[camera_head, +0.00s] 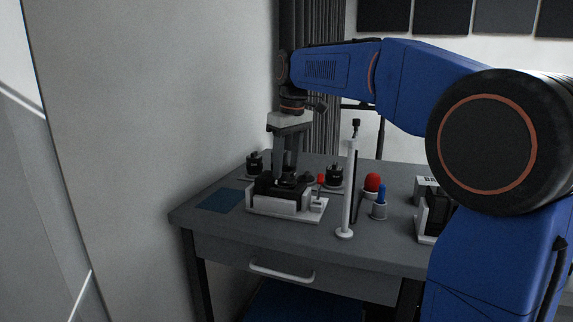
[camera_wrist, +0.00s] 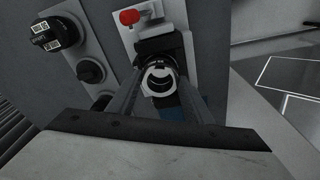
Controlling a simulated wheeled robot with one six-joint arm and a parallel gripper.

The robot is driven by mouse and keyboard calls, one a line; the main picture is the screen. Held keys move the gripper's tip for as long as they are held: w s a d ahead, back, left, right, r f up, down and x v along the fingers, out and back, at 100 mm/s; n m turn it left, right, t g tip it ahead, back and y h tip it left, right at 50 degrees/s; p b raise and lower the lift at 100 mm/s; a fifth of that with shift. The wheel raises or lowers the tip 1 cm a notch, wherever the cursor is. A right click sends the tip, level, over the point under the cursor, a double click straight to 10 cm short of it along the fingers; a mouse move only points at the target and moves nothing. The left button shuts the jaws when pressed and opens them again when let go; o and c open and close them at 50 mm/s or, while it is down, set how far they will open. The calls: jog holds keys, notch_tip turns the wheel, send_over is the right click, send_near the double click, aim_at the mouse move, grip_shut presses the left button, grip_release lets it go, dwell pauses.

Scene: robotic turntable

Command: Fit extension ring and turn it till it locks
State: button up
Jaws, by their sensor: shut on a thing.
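My gripper (camera_head: 288,175) points straight down over a black camera-like body (camera_head: 266,186), which sits in a white cradle (camera_head: 276,207) on the table. In the wrist view, my two fingers (camera_wrist: 160,84) are shut on a round ring (camera_wrist: 158,79) with a pale, bright inside and dark rim. The ring is at the black body (camera_wrist: 158,45); whether it is seated or still a little apart, I cannot tell. The fingers hide its sides. A red knob (camera_wrist: 130,17) shows beside the body on the white cradle (camera_wrist: 158,8).
Black round parts stand on the table to the left (camera_head: 254,165) and right (camera_head: 335,177) of the cradle. A blue mat (camera_head: 219,200) lies clear at the left.

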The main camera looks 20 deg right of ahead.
jog(key=shift+f, duration=0.7)
dwell(2.0)
jog(key=shift+m, duration=1.6)
jog(key=shift+m+h, duration=0.3)
jog(key=shift+m, duration=0.3)
jog(key=shift+a+m, duration=0.1)
jog(key=shift+m, duration=0.9)
